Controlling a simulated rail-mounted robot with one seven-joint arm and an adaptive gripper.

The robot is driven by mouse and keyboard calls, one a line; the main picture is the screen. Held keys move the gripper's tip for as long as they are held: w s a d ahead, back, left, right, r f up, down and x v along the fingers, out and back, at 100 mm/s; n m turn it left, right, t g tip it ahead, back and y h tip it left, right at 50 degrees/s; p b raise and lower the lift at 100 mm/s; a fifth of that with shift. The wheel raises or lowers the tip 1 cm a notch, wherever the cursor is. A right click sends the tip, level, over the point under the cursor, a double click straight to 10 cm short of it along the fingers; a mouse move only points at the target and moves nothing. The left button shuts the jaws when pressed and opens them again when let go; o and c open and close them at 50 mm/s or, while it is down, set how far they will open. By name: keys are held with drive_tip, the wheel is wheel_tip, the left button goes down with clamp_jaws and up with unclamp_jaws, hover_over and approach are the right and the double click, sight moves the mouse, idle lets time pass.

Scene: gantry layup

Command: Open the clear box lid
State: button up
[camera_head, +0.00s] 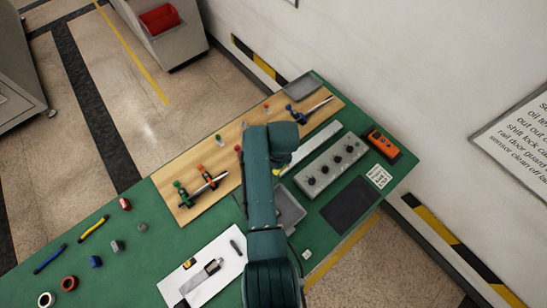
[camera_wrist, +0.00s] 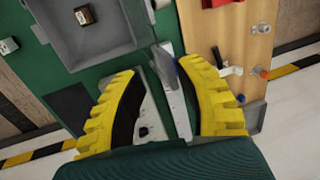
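I cannot make out a clear box or its lid for certain in either view. A small grey, partly see-through-looking piece (camera_wrist: 166,62) shows between my fingertips in the wrist view; I cannot tell what it is or whether they touch it. My gripper (camera_wrist: 160,70) has its two yellow ribbed fingers spread wide, with nothing visibly clamped. It is over the green table, beside a grey open tray (camera_wrist: 110,47).
A grey control box with black knobs (camera_head: 330,165), a pale strip (camera_head: 310,150), an orange device (camera_head: 381,143) and a black pad (camera_head: 350,205) lie right of my arm. A wooden board (camera_head: 215,160) carries clamps and pegs. Tools and tape rolls lie at left.

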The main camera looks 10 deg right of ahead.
wheel_tip(320, 180, up, 10)
drive_tip(key=s+d, duration=0.1)
drive_tip(key=shift+s+r, duration=0.15)
drive_tip(key=shift+s, duration=0.25)
drive_tip(key=shift+d, duration=0.1)
